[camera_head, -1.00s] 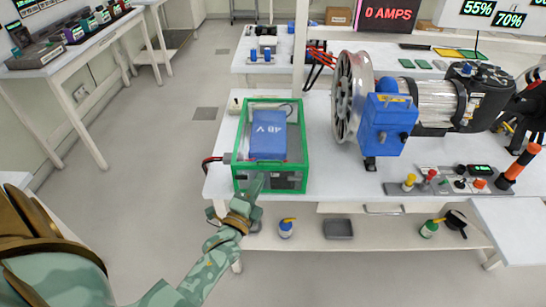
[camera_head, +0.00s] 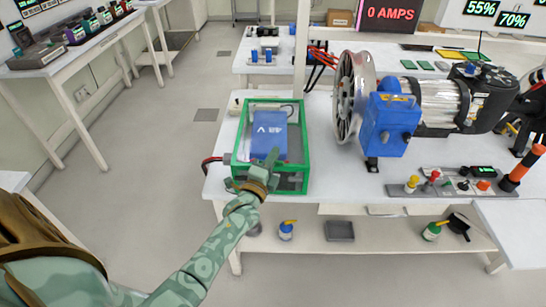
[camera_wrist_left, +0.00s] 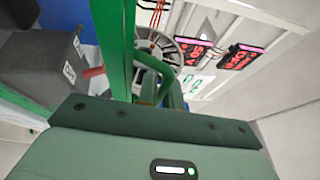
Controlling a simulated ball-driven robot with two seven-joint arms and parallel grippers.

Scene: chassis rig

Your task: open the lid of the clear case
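The clear case (camera_head: 305,160) has green edges and stands at the front left of the white workbench. Its lid looks closed. A blue block (camera_head: 268,135) marked with white print shows inside it. My left gripper (camera_head: 270,158) is at the front of the case, in front of the block's lower part. In the left wrist view a green bar (camera_wrist_left: 118,45) and a curved green piece (camera_wrist_left: 155,65) are close by the fingers. I cannot tell whether the fingers are open or shut on it. My right gripper is not in view.
A large motor with a blue gearbox (camera_head: 388,125) and a metal wheel (camera_head: 353,95) stands right of the case. A control panel (camera_head: 455,185) lies at the bench's front right. A lower shelf (camera_head: 375,235) holds bottles and a tray. The floor on the left is clear.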

